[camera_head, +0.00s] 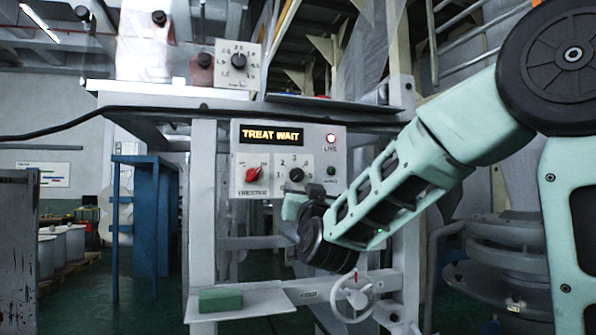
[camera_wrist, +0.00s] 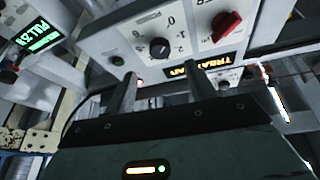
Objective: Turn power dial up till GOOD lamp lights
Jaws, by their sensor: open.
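A grey control panel (camera_head: 245,143) shows "TREAT WAIT" on its amber display (camera_head: 271,134). On it are a red selector knob (camera_head: 254,174) and a black dial (camera_head: 297,175) with a number scale. A small red lamp (camera_head: 331,138) is lit; the green lamp (camera_head: 331,170) below it looks dark, its label too small to read. In the wrist view the panel appears upside down, with the black dial (camera_wrist: 160,48) just beyond my gripper (camera_wrist: 161,70). The two fingers stand apart and empty. In the head view my arm mostly hides the fingers, just below the panel.
A second black dial (camera_head: 239,60) sits on a white box above the panel. A shelf with a green block (camera_head: 220,300) and a handwheel (camera_head: 354,297) are below. A green-lit display (camera_wrist: 40,38) shows at the wrist view's left.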

